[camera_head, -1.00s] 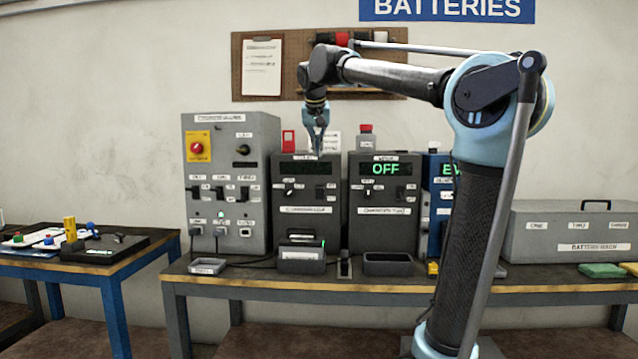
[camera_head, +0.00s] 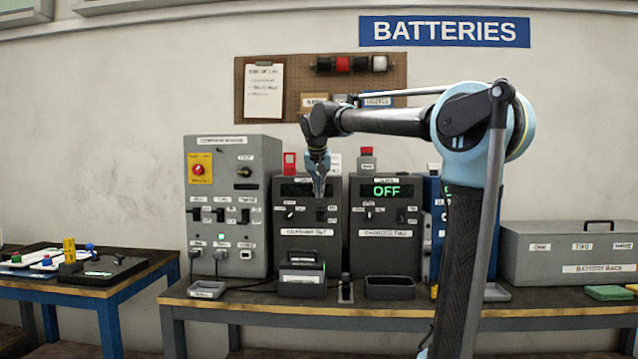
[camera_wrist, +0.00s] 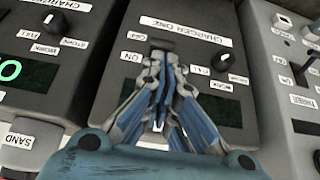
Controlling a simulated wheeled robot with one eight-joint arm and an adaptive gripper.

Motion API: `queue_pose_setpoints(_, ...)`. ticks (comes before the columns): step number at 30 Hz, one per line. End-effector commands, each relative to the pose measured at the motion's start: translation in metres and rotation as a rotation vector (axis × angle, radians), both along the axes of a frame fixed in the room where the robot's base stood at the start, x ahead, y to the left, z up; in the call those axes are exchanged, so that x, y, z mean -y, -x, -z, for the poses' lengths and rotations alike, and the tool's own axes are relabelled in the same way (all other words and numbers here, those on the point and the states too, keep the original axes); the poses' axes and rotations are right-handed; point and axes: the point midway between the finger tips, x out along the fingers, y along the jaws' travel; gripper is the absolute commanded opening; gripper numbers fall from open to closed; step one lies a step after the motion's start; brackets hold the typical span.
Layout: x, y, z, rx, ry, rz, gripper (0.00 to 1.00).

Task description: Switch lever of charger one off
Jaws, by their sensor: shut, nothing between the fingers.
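Charger one (camera_head: 297,254) is a dark grey box on the bench, with a white name label (camera_head: 307,232) and a dark display. Its lever (camera_head: 320,214) is on the right of the front panel, just below my fingertips. In the wrist view, which is turned upside down, the lever's dark slot (camera_wrist: 176,45) lies beyond my fingertips, beside the ON and OFF labels. The lever's exact position is unclear. A round knob (camera_wrist: 222,62) sits beside it. My gripper (camera_head: 319,195) points down in front of the panel, shut and empty; contact with the lever cannot be told.
Charger two (camera_head: 385,253) stands close on the right, its display reading OFF. A grey switch cabinet (camera_head: 262,165) stands close on the left. A battery block (camera_head: 302,277) and an empty dark tray (camera_head: 390,291) sit in front.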

Motion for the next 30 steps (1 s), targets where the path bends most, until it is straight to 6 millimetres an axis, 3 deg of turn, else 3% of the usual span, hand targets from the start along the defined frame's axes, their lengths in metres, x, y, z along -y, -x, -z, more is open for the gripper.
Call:
queue_pose_setpoints(6, 0.001, -0.018, 0.030, 0.000, 0.000, 0.000, 0.00)
queue_pose_setpoints(12, 0.001, -0.027, 0.045, 0.000, -0.001, 0.000, 0.00)
queue_pose_setpoints(30, 0.005, -0.030, 0.050, 0.009, 0.000, 0.004, 0.00)
